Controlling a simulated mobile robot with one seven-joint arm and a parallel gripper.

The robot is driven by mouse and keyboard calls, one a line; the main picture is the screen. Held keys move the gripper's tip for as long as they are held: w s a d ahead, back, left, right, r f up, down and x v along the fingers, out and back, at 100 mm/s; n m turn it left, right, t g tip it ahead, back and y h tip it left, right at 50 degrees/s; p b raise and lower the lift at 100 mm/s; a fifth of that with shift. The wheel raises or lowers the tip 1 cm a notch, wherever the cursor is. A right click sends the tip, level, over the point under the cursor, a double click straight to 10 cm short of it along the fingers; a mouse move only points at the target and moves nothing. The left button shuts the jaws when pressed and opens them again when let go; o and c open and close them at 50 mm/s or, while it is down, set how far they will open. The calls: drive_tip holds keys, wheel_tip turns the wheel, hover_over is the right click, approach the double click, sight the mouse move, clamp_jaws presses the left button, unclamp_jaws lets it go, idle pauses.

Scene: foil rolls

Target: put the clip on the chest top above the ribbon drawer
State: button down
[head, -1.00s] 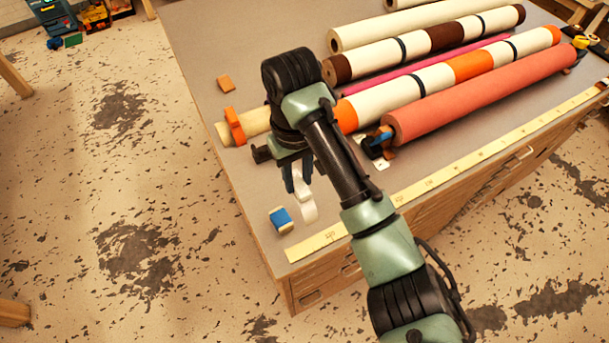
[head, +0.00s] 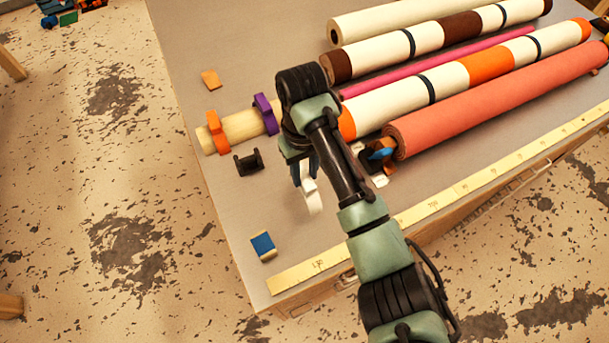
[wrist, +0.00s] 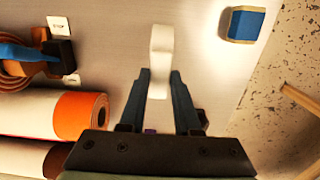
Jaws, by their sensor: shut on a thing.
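A white clip (head: 313,198) is held in my gripper (head: 305,172), above the grey chest top (head: 215,190). In the wrist view the clip (wrist: 160,52) sticks out beyond the two fingertips (wrist: 160,86), which pinch its near end. Its exact height over the top is hard to tell. Other clips are on the top: an orange one (head: 216,132) and a purple one (head: 265,114) around a pale roll, and a black one (head: 248,163) standing alone. The drawer fronts are mostly out of view, and I cannot read which is the ribbon drawer.
A blue-sided block (head: 263,246) sits near the front left corner. A yellow measuring strip (head: 345,265) runs along the front edge. Several rolls, including a coral one (head: 490,105), lie right of my arm. The top between black clip and block is clear.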

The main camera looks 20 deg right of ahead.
sight(303, 174)
drive_tip(key=shift+f, duration=1)
drive_tip(key=shift+f, duration=0.1)
drive_tip(key=c, duration=0.6)
unclamp_jaws()
drive_tip(key=r+p, duration=0.1)
drive_tip(key=r, duration=0.3)
drive_tip(key=r+p, duration=0.1)
drive_tip(key=r, duration=0.3)
drive_tip(key=r+p, duration=0.1)
drive_tip(key=r, duration=0.3)
drive_tip(key=shift+w+r, duration=0.2)
drive_tip(key=shift+w, duration=0.1)
